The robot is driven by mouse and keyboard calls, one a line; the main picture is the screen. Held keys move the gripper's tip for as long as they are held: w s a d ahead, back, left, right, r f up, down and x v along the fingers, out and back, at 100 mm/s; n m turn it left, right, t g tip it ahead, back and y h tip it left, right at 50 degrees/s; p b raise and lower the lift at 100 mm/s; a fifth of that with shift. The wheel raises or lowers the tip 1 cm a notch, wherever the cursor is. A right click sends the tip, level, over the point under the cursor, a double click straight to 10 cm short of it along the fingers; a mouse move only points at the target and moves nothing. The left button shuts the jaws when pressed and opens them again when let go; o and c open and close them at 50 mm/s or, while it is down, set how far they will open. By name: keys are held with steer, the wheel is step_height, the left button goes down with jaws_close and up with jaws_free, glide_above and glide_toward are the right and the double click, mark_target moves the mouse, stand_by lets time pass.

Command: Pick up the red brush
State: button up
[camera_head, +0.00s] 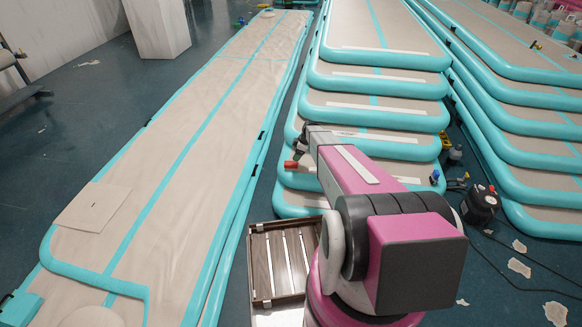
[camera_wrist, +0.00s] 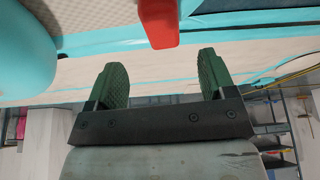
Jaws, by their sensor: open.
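A small red object (camera_head: 290,165), likely the red brush, shows at the left edge of the stacked tracks, just below my gripper (camera_head: 301,150). It is too small there to make out bristles. In the wrist view a red block-like end (camera_wrist: 158,24) comes in from the top edge, and the rest of it is out of frame. My gripper (camera_wrist: 162,72) has two green ridged finger pads spread wide with nothing between them. The red end lies beyond the fingertips, roughly in line with the gap and apart from both pads.
Stepped beige and turquoise inflatable tracks (camera_head: 372,110) rise behind my gripper. A long flat track (camera_head: 165,150) lies left. A slatted wooden crate (camera_head: 258,265) stands beside my base. A black pump (camera_head: 480,204) with cables is on the floor at right.

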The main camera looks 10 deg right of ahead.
mark_target(292, 163)
steer(key=x, duration=0.9)
steer(key=shift+s+d, duration=0.15)
steer(key=c, duration=1)
steer(key=shift+c, duration=0.2)
steer(key=shift+r, duration=0.1)
